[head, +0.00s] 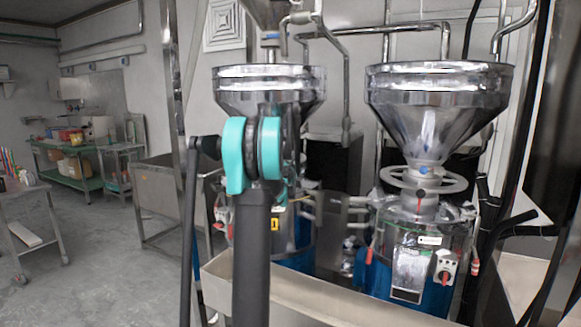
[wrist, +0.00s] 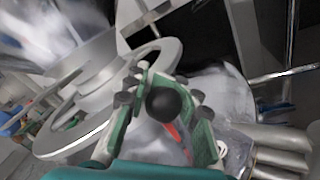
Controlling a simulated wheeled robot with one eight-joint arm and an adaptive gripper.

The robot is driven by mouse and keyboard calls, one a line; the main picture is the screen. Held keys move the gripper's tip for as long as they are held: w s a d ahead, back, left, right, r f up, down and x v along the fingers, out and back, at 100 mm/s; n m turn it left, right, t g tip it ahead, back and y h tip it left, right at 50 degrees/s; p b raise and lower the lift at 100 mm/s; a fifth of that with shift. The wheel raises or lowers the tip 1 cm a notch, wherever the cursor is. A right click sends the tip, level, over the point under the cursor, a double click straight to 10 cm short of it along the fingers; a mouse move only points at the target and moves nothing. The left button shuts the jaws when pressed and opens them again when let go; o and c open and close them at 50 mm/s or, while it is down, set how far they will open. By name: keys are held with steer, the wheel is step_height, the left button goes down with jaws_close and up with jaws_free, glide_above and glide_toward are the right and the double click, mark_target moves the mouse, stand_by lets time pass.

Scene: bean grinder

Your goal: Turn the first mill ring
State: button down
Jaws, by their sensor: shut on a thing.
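The mill ring (wrist: 72,140) is a silver spoked wheel below a metal hopper in the wrist view. A round black knob (wrist: 168,103) shows at its near side. My gripper (wrist: 166,94) has green fingers with dark pads on both sides of the knob and is shut on it. In the head view my arm stands in front of the left mill (head: 268,92), so that mill's ring and my gripper are hidden there. The right mill (head: 437,90) shows its own silver ring (head: 423,180) with a dark knob at the front.
A metal trough (head: 330,300) runs along the front of both mills. Pipes and dark hoses stand around the right mill. Green-framed shelving (head: 85,165) and a steel table (head: 25,190) stand at the far left, with open grey floor (head: 90,270) between.

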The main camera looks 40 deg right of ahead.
steer(key=shift+w+f, duration=0.1)
steer(key=shift+f, duration=0.05)
stand_by(0.5)
steer(key=c, duration=1.7)
jaws_free()
steer(key=o, duration=0.5)
steer(key=shift+w+f, duration=0.15)
steer(key=shift+d, duration=0.1)
steer(key=v, duration=1.2)
steer(key=shift+c, duration=0.4)
